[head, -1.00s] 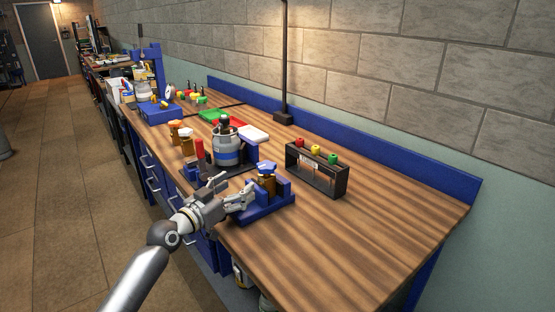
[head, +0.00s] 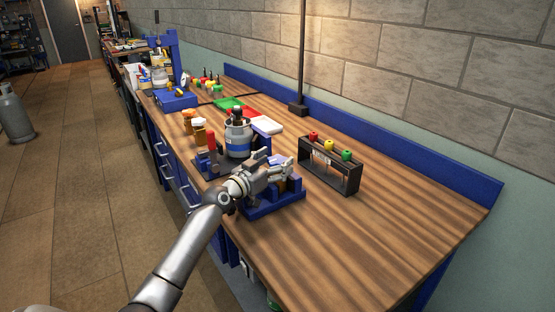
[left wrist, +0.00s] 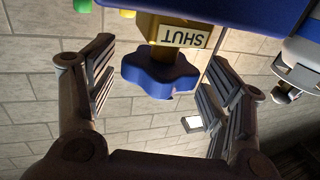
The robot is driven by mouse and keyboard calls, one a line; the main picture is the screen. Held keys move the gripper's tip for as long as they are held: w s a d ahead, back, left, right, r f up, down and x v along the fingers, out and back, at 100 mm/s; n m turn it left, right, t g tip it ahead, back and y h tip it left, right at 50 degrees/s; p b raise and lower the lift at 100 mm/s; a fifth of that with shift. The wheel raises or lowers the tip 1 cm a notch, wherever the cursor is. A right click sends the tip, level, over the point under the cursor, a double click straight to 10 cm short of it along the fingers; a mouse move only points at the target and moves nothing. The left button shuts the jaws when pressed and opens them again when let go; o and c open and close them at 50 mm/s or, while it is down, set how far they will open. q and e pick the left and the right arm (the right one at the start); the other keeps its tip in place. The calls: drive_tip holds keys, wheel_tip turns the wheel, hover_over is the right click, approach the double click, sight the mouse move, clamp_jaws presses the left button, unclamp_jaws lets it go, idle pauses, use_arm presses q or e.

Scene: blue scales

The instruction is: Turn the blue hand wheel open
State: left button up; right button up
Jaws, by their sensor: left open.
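The blue hand wheel (left wrist: 160,74) is a lobed knob on a brass valve body (left wrist: 176,32) with a label reading SHUT, upside down in the left wrist view. The valve sits in a blue stand (head: 277,206) near the bench's front edge. In the head view my left gripper (head: 277,166) is over the stand and hides most of the valve. It is open, with one ridged finger on each side of the wheel and visible gaps between fingers and wheel. My right gripper is out of view.
A black rack (head: 329,172) with red, yellow and green knobs stands right of the stand. A grey-and-blue canister (head: 238,141) and a red-handled item (head: 211,141) stand behind it. A black post (head: 300,60) rises at the back. The bench's right front is bare.

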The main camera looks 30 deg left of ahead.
use_arm(q)
drive_tip(key=shift+w+d, duration=0.1)
drive_tip(key=shift+w, duration=0.55)
drive_tip(key=shift+c, duration=0.5)
